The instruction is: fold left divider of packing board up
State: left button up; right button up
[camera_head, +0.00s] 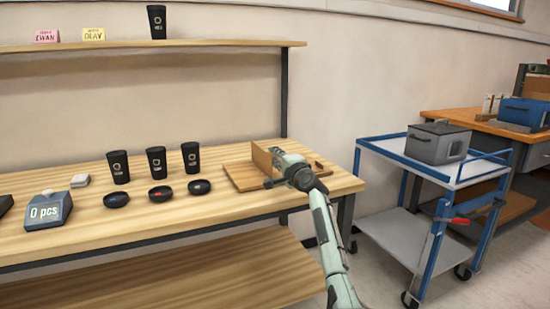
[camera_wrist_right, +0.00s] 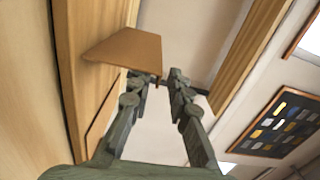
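The packing board (camera_head: 240,178) lies flat at the right end of the wooden workbench. A brown divider panel (camera_head: 261,160) stands up from it, tilted or upright; I cannot tell the exact angle. In the right wrist view a brown panel (camera_wrist_right: 125,48) sticks out beside the finger on the left. My right gripper (camera_head: 276,160) is over the board, just right of the upright panel, and hides part of the board. Its two fingers (camera_wrist_right: 162,78) are apart with nothing between them; whether one touches the panel is unclear. My left gripper is out of view.
Several black cups, such as this one (camera_head: 191,157), and black lids (camera_head: 199,187) stand left of the board. A scale (camera_head: 49,210) is farther left. A shelf (camera_head: 150,45) runs above. A blue cart (camera_head: 440,170) with a grey box (camera_head: 437,143) stands right.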

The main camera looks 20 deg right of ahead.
jog(key=s, duration=1.2)
jog(key=shift+d, duration=0.15)
jog(key=shift+f, duration=0.1)
jog(key=s+a+f+n+g, duration=0.1)
jog(key=s+f+n+g, duration=0.3)
jog(key=f, duration=0.6)
jog(key=s+a+f+n+g, duration=0.1)
jog(key=s+a+f+n, duration=0.1)
jog(key=s+f, duration=0.55)
jog(key=s+a+f+n+g, duration=0.1)
jog(key=s+f+n+g, duration=0.25)
jog(key=f, duration=0.85)
jog(key=s+f+n+g, duration=0.2)
jog(key=s+f, duration=0.4)
jog(key=s, duration=0.4)
jog(key=s+a+f+n+g+h, duration=0.1)
jog(key=s+f+n, duration=0.3)
jog(key=s, duration=0.6)
jog(key=s+f+n+g, duration=0.3)
jog(key=s+f, duration=0.5)
jog(key=s, duration=0.2)
jog(key=shift+a+h, duration=0.35)
jog(key=shift+h, duration=0.05)
